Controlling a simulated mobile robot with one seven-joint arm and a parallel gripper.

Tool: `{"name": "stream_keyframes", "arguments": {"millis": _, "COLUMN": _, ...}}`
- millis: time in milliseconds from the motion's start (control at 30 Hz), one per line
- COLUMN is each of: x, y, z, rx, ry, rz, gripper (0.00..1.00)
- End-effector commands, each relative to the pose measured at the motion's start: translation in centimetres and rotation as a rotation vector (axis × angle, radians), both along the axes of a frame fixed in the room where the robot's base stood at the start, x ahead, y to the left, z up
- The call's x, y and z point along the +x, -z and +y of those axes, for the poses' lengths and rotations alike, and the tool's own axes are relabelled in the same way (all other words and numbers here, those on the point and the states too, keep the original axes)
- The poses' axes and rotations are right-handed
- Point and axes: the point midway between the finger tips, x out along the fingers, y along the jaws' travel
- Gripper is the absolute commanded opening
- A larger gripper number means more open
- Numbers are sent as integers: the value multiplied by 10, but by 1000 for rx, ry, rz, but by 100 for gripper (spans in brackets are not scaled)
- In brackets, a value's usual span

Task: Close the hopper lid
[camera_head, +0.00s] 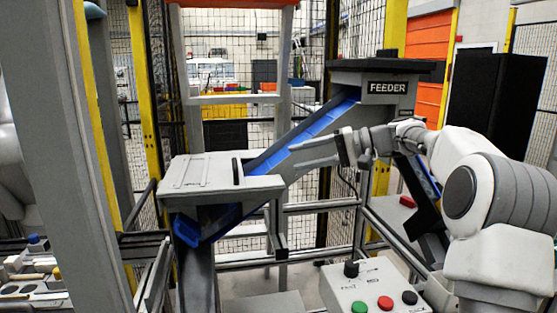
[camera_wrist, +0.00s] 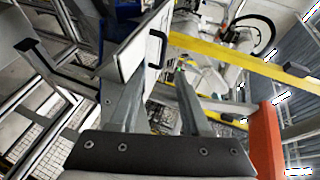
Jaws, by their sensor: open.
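The hopper (camera_head: 258,186) is a grey box at centre left in the head view. Its pale panel-like lid (camera_head: 200,172) looks about flat on top, with a black loop handle (camera_head: 237,171) at its right; whether it is fully seated I cannot tell. In the wrist view a pale panel (camera_wrist: 135,50) with a black handle (camera_wrist: 157,48) lies beyond my fingertips. My gripper (camera_head: 300,152) reaches leftward from the right, right of the hopper and above its far edge. In the wrist view my gripper (camera_wrist: 158,78) has its two fingers apart, with nothing seen held between them.
A blue chute (camera_head: 305,133) slopes down from the box marked FEEDER (camera_head: 388,87) behind my gripper. A control box (camera_head: 375,285) with green, red and black buttons stands below. Grey frame rails (camera_head: 320,206) and mesh fencing surround the area. An orange-red bar (camera_wrist: 266,140) shows in the wrist view.

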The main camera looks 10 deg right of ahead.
Motion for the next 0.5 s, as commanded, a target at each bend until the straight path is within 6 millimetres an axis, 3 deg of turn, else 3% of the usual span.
{"name": "stream_keyframes", "arguments": {"millis": 200, "x": -8, "y": -7, "z": -23, "rx": 0, "ry": 0, "rz": 1, "gripper": 47}}
{"name": "stream_keyframes", "arguments": {"millis": 500, "x": -9, "y": -7, "z": -25, "rx": 0, "ry": 0, "rz": 0, "gripper": 47}}
